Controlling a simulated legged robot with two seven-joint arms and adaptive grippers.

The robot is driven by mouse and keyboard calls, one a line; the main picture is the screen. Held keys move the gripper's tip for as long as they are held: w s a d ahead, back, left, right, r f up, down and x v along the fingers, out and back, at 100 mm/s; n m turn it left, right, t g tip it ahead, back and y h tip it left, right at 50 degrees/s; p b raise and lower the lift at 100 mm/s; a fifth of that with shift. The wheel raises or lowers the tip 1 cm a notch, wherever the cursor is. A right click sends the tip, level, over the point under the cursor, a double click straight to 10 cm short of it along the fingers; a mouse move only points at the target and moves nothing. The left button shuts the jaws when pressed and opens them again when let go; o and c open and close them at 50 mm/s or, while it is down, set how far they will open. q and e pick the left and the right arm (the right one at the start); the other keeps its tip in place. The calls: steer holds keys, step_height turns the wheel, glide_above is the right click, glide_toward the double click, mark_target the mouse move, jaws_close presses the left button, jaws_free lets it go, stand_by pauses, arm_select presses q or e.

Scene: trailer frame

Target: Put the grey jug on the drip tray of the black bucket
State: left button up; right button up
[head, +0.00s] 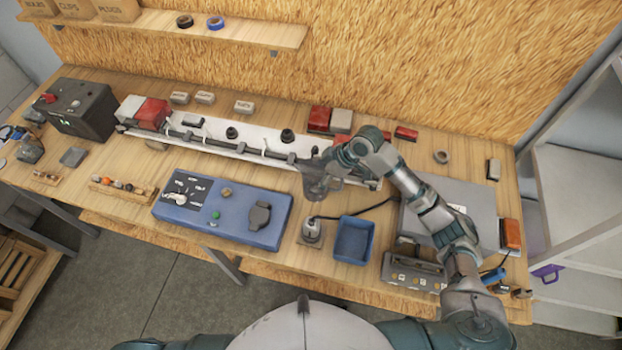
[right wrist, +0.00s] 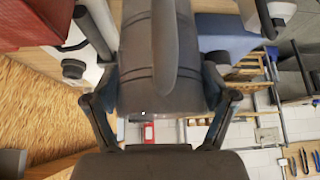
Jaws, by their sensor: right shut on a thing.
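The grey jug (head: 316,184) is held up above the worktable, near its middle, in the head view. My right gripper (head: 332,167) is shut on it. In the right wrist view the jug (right wrist: 150,65) fills the middle, with a finger pressed against each side and its handle facing the camera. The jug's base and contents are hidden. I cannot make out a black bucket or its drip tray in either view. My left gripper is not in view.
A white rail assembly (head: 215,130) runs behind the jug. A blue panel box (head: 235,228), a small grey fitting (head: 311,230) and a blue bin (head: 354,240) are at the front. A grey case (head: 475,208) is under my right arm. Bare wood shows between panel and rail.

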step_height(320, 180, down, 6)
steer(key=shift+d+r, duration=0.15)
steer(key=o, duration=1)
steer(key=shift+r, duration=0.1)
